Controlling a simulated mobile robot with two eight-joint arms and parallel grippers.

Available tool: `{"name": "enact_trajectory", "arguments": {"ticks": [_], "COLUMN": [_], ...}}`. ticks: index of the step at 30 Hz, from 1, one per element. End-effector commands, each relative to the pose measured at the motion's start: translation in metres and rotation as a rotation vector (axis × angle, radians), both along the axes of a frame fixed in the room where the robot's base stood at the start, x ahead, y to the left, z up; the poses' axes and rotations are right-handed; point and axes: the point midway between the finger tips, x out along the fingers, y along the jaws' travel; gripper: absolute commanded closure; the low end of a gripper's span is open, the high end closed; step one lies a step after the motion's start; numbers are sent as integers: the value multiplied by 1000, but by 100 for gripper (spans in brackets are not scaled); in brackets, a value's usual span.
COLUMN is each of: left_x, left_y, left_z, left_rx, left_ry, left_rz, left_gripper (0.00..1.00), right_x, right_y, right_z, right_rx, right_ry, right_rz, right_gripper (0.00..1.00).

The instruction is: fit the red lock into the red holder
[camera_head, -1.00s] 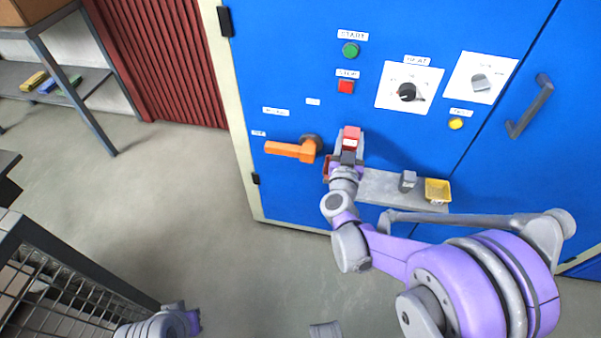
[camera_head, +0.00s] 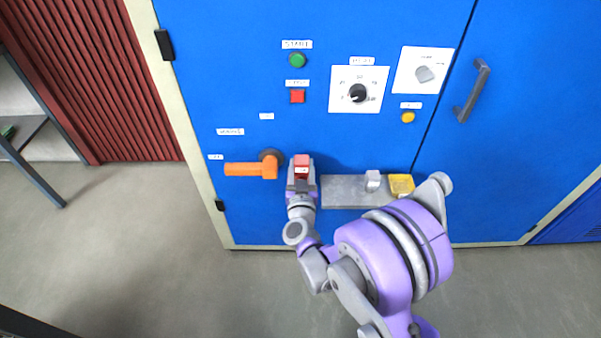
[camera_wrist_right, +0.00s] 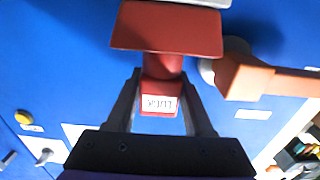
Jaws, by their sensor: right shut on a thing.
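The red lock (camera_head: 302,161), a small red block with a white label, is in my right gripper (camera_head: 301,178) in front of the blue cabinet. In the right wrist view the labelled red lock (camera_wrist_right: 160,90) sits between the two dark fingers of the right gripper (camera_wrist_right: 162,76). A wider dark red piece, which looks like the red holder (camera_wrist_right: 168,28), is just beyond the lock there. The lock overlaps it in view, and I cannot tell whether they touch. In the head view the holder is hidden behind my right gripper. My left gripper is out of view.
An orange handle (camera_head: 250,169) sticks out close left of the lock. A grey ledge (camera_head: 340,191) to the right bears a small grey block (camera_head: 372,180) and a yellow tray (camera_head: 401,185). Buttons and a black knob (camera_head: 357,93) are above.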

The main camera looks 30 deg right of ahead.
Motion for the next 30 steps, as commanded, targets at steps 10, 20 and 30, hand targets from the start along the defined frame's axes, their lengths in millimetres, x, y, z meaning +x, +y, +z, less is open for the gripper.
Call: {"name": "enact_trajectory", "arguments": {"ticks": [10, 20, 30], "left_x": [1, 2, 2], "left_y": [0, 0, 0], "left_z": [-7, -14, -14], "left_rx": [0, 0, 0], "left_ry": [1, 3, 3], "left_rz": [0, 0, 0], "left_gripper": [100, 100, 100], "right_x": [0, 0, 0], "right_y": [0, 0, 0], "right_z": [-19, -26, -25], "right_rx": [0, -1, 0], "right_ry": [0, 1, 0], "right_rz": [0, 0, 0], "right_gripper": [100, 39, 18]}}
